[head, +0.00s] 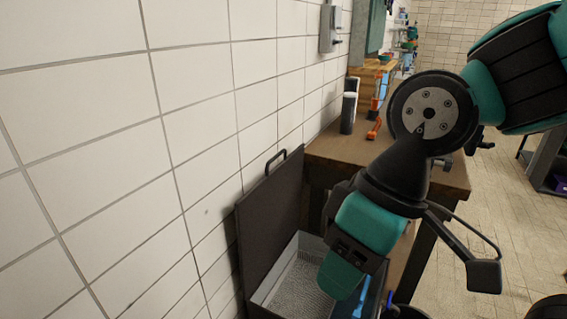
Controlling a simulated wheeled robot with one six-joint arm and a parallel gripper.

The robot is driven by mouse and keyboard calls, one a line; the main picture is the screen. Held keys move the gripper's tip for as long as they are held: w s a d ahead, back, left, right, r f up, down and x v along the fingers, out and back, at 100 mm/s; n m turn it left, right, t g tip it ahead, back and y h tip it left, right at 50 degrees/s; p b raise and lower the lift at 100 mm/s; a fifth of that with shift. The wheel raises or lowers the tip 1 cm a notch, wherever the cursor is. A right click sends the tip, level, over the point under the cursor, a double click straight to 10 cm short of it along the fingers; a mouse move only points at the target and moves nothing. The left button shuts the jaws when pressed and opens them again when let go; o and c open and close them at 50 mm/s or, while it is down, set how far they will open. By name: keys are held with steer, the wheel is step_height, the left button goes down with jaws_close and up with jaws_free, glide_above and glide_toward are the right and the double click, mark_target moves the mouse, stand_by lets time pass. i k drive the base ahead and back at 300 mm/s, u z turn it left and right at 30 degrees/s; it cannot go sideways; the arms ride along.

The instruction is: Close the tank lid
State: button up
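The tank (263,292) stands low beside the tiled wall, partly cut off by the bottom edge. Its dark flat lid (272,205) is open, standing nearly upright at the wall side, with a black handle (276,158) on its top edge. A grey perforated surface shows inside the tank. My gripper (342,276) points down over the right part of the tank opening, to the right of the lid and apart from its handle. Its teal and black body hides part of the tank. I cannot make out the gap between its fingers.
A brown workbench (338,147) stands behind the tank, with a dark cylinder (348,113) and an orange tool (374,129) on it. A blue object (361,298) shows at the tank's right. Tiled floor (500,220) lies open at right.

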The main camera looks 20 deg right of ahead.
mark_target(267, 215)
steer(key=k, duration=0.25)
steer(key=u, duration=0.95)
steer(key=i, duration=0.7)
steer(key=z, duration=0.7)
